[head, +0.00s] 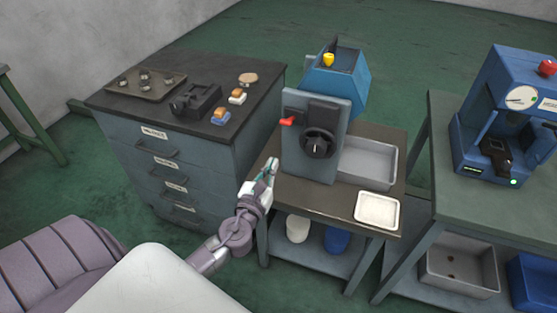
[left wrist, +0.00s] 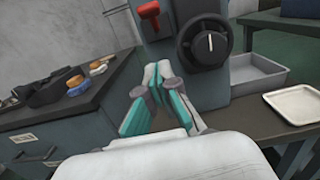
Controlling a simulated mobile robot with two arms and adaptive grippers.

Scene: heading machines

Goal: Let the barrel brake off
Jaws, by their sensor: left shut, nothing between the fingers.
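A tumbling machine with a grey upright front panel (head: 302,158) stands on the middle table, with a blue angular barrel (head: 338,82) behind it. A small red lever (head: 287,121) sticks out from the panel's left edge; it shows larger in the left wrist view (left wrist: 149,12), where it hangs downward. A black round knob (head: 317,143) is on the panel to its right. My left gripper (head: 271,167) is shut and empty, in front of the panel's lower left, below the lever and apart from it. Its teal fingers (left wrist: 157,70) point up toward the panel. My right gripper is not in view.
A grey tray (head: 368,184) and a white tray (head: 378,226) are on the table right of the machine. A dark-topped drawer cabinet (head: 190,125) stands close on the left with brushes and a tool. A blue press (head: 498,140) stands at right.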

